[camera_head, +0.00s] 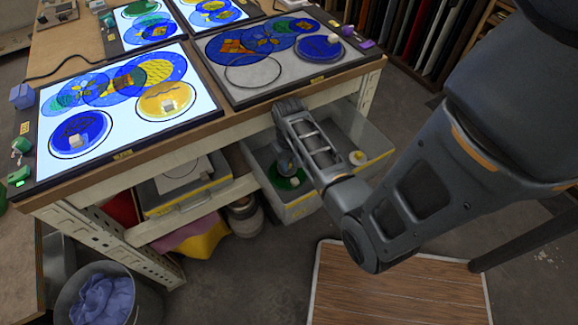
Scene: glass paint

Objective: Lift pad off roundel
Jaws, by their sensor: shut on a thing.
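An open grey drawer (306,205) under the bench holds a green glass roundel (291,184) at its left. My gripper (286,169) points down into the drawer, just above the green roundel. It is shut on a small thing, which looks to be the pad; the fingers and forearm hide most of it. I cannot tell whether the pad touches the glass. Small pale blocks like pads sit on other roundels: a yellow one (151,98) and a blue one (92,125) on the lit panel, and a blue one (309,50) on the grey panel.
A pale round piece with a yellowish block (357,157) lies at the drawer's right. The bench edge (200,134) runs close behind my wrist. Below are a lower shelf with a tray (185,197), a bin with blue cloth (100,300) and a wooden floor board (400,295).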

